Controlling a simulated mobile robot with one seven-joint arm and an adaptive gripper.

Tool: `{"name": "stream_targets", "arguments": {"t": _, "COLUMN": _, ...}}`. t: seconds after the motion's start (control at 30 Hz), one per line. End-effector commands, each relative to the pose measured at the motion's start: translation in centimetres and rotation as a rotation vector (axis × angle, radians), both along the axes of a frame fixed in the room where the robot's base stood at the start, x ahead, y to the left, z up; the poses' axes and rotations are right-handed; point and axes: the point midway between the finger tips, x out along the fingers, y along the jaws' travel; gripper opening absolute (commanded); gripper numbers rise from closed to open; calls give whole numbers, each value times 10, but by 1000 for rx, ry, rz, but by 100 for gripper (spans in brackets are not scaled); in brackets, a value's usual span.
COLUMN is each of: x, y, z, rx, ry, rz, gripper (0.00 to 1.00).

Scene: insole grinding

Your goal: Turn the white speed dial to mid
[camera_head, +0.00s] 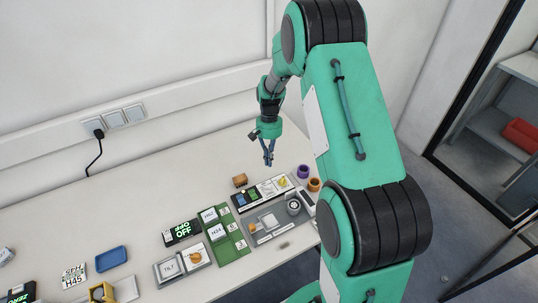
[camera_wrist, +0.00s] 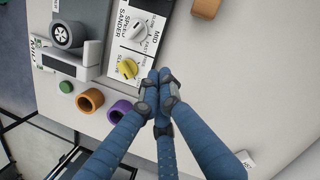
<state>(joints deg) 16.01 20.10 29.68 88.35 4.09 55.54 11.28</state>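The white speed dial (camera_wrist: 137,32) sits on a white panel (camera_wrist: 150,12) printed SPEED, SANDER, SLOW, MID and FAST. I cannot tell for sure which mark the dial points to. A yellow dial (camera_wrist: 127,68) sits next to it on the same panel; it also shows in the head view (camera_head: 282,181). My gripper (camera_wrist: 160,77) has blue fingers whose tips are together with nothing seen between them. In the wrist view the tips appear just right of the yellow dial and below the white one. In the head view my gripper (camera_head: 268,160) hangs above the table, behind the panel.
A grey machine with a round wheel (camera_wrist: 66,34) stands beside the panel. An orange ring (camera_wrist: 90,100) and a purple ring (camera_wrist: 120,111) are near it. A brown block (camera_head: 240,180) lies behind the panel. A green board (camera_head: 228,240) is to the left. The table's back is mostly clear.

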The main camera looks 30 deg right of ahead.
Motion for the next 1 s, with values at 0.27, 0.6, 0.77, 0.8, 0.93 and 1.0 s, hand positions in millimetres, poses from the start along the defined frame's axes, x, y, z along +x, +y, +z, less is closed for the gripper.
{"name": "stream_targets", "arguments": {"t": 0.27, "x": -11, "y": 6, "z": -48, "rx": 1, "ry": 3, "rz": 0, "gripper": 0}}
{"name": "stream_targets", "arguments": {"t": 0.6, "x": -39, "y": 22, "z": -43, "rx": 1, "ry": 1, "rz": 0, "gripper": 0}}
{"name": "stream_targets", "arguments": {"t": 0.77, "x": -43, "y": 25, "z": -42, "rx": 0, "ry": 0, "rz": 0, "gripper": 0}}
{"name": "stream_targets", "arguments": {"t": 0.8, "x": -44, "y": 25, "z": -42, "rx": 0, "ry": 0, "rz": 0, "gripper": 0}}
{"name": "stream_targets", "arguments": {"t": 0.93, "x": -44, "y": 25, "z": -42, "rx": 0, "ry": 0, "rz": 0, "gripper": 0}}
{"name": "stream_targets", "arguments": {"t": 1.0, "x": -44, "y": 25, "z": -42, "rx": 0, "ry": 0, "rz": 0, "gripper": 0}}
